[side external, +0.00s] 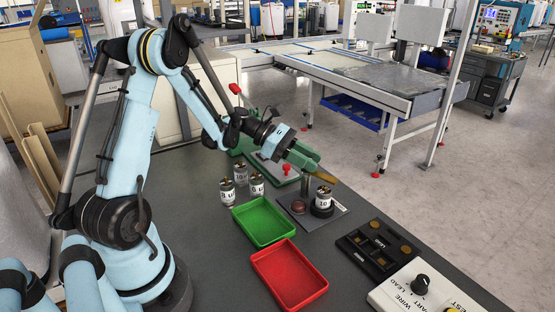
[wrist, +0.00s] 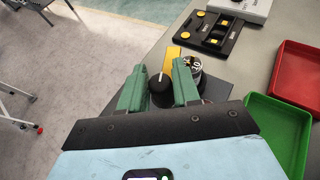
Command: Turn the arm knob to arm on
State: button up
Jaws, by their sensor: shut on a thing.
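My gripper (side external: 308,164) has green fingers and reaches over a small grey fixture plate (side external: 338,213). In the wrist view a black round knob with a white line (wrist: 159,92) sits between the fingers of my gripper (wrist: 160,70), which are shut on it. A yellow bar (wrist: 172,56) extends beyond the knob; it also shows in the side view (side external: 324,178). A grey post (side external: 306,186) stands under the gripper. A can marked 10 (side external: 323,198) stands on a black round base on the plate, close to the right finger in the wrist view. The fingers hide the knob in the side view.
A green tray (side external: 241,212) and a red tray (side external: 272,256) lie nearer. Several cans (side external: 256,185) stand to the left. A black panel (side external: 352,240) and a white box with a WIRE/LEAD knob (side external: 421,284) are at the right. A red-topped part (side external: 286,169) stands behind.

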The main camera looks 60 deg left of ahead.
jog(key=shift+m+g+h, duration=1.1)
jog(key=shift+m+g, duration=1.2)
jog(key=shift+g, duration=0.2)
jog(key=o, duration=1)
jog(key=shift+c, duration=0.2)
jog(key=s+a+r, duration=0.1)
jog(key=a+r, duration=0.3)
jog(key=r, duration=0.5)
jog(key=shift+a, duration=0.25)
